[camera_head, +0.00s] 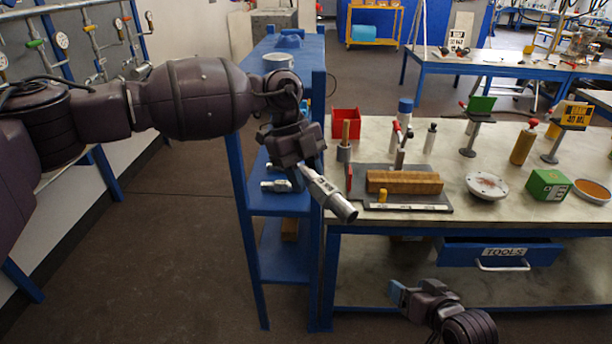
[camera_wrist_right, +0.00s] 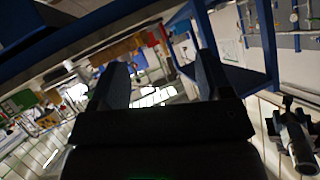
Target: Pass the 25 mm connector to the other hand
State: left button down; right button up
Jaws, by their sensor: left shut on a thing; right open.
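The connector (camera_head: 332,197) is a silver-grey cylinder with a dark round open end. It is held tilted in the head view, its open end down and to the right, in front of the bench's left corner. My left gripper (camera_head: 304,168) is shut on its upper end, which the jaws partly hide. My right gripper (camera_head: 398,291) is low in front of the bench, below and right of the connector, and apart from it. In the right wrist view its two fingers (camera_wrist_right: 160,85) are spread with nothing between them. A grey cylinder (camera_wrist_right: 297,140) at that view's right edge looks like the connector.
A blue shelf rack (camera_head: 240,190) stands left of the workbench (camera_head: 450,215), with similar silver fittings (camera_head: 276,185) on a shelf. The bench holds a wooden block (camera_head: 404,182), a red bin (camera_head: 345,122) and stands. A blue TOOLS drawer (camera_head: 455,252) sticks out above my right gripper.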

jog(key=s+d+f+h, duration=0.1)
jog(key=s+d+f, duration=0.1)
jog(key=s, duration=0.4)
jog(key=s+d+f+h, duration=0.2)
jog(key=s+d+f, duration=0.1)
jog(key=s, duration=0.4)
jog(key=s+d+f+h, duration=0.1)
jog(key=s+d+f, duration=0.1)
jog(key=s+f, duration=0.3)
jog(key=shift+s+d+h, duration=0.25)
jog(key=shift+s+h, duration=0.05)
jog(key=shift+s, duration=0.55)
